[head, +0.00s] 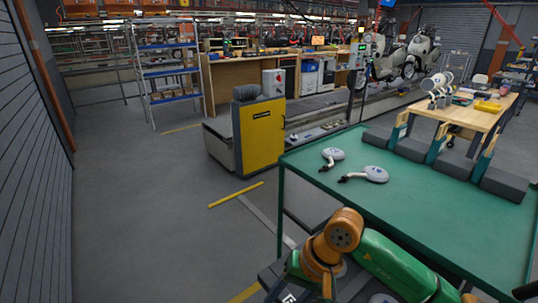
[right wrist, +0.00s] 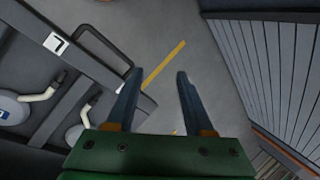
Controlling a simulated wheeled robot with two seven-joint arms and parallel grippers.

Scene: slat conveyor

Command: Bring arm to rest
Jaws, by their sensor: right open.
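My right gripper (right wrist: 159,76) shows in the right wrist view. Its two dark fingers are spread apart with nothing between them, and grey floor shows beyond. In the head view, an orange and green arm of mine is bent at the bottom, in front of the green table (head: 450,205); no gripper is clear there. My left gripper is not in view.
Two white mirrors with stems, a rear one (head: 333,154) and a front one (head: 376,174), lie on the table near grey blocks (head: 411,148). Two similar mirrors (right wrist: 14,110) (right wrist: 74,134) lie left of my right gripper. A yellow cabinet (head: 262,137) stands beyond. Left floor is clear.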

